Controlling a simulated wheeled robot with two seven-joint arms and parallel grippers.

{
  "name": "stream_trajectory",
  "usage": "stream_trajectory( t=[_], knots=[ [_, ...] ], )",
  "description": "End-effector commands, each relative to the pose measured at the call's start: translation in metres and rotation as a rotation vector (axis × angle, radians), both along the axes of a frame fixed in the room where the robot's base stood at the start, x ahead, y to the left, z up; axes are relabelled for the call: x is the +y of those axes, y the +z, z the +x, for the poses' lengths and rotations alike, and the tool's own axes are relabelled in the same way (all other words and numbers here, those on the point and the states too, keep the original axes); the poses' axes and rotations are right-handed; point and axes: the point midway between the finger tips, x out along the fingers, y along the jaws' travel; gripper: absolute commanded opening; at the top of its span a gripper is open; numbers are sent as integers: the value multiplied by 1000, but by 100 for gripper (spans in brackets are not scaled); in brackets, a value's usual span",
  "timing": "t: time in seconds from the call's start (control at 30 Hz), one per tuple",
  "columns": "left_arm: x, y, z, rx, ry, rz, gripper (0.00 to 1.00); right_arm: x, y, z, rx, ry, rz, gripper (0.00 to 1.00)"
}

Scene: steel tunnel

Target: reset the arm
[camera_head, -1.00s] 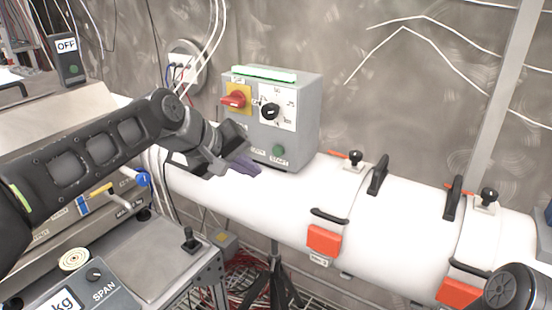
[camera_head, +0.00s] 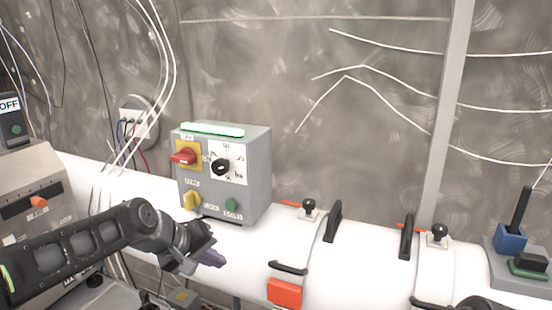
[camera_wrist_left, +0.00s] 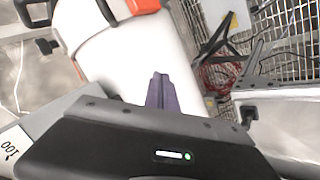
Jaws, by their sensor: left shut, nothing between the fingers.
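My left arm comes in from the left in the head view. Its gripper (camera_head: 212,258) is shut and empty, with purplish fingers, in front of the white pipe (camera_head: 120,185) and below the grey control box (camera_head: 255,175). In the left wrist view the shut purple fingers (camera_wrist_left: 160,92) point toward the white pipe (camera_wrist_left: 135,60). The control box has a red rotary switch (camera_head: 183,156), a black knob (camera_head: 221,166), a yellow switch (camera_head: 191,201) and a green button (camera_head: 232,205).
The pipe carries black handles (camera_head: 332,222) and orange latches (camera_head: 285,292). A blue-based lever device (camera_head: 511,238) stands at the far right. White cables hang at the left wall. In the wrist view, a wire mesh rack (camera_wrist_left: 285,45) and red cables (camera_wrist_left: 215,75) lie beside the pipe.

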Motion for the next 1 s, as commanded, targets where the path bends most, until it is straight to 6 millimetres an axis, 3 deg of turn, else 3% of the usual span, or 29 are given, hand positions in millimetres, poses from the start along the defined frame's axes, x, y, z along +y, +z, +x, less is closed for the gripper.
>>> stream_trajectory(
  t=[0.03, 0.13, 0.27, 0.37, 0.5, 0.6, 0.73, 0.83, 1.0],
  knots=[
    [-7, -39, -1, 36, -17, 7, 0, 0, 0, 0, 0, 0, 0, 62],
    [-19, -115, -8, 87, -47, 26, 0, 0, 0, 0, 0, 0, 0, 62],
    [-36, -217, -39, 158, -100, 58, 0, 0, 0, 0, 0, 0, 0, 62],
    [-49, -288, -80, 213, -148, 83, 0, 0, 0, 0, 0, 0, -1, 62],
    [-65, -372, -158, 290, -224, 118, 0, 0, 0, 0, 0, 0, -1, 62],
    [-73, -411, -217, 334, -280, 140, 0, 0, 0, 0, 0, 0, -1, 62],
    [-78, -439, -276, 374, -335, 159, 0, 0, 0, 0, 0, 0, -1, 62],
    [-79, -447, -300, 388, -360, 167, 0, 0, 0, 0, 0, 0, -1, 62],
    [-79, -449, -309, 391, -369, 172, 0, 0, 0, 0, 0, 0, -1, 62]
  ],
)
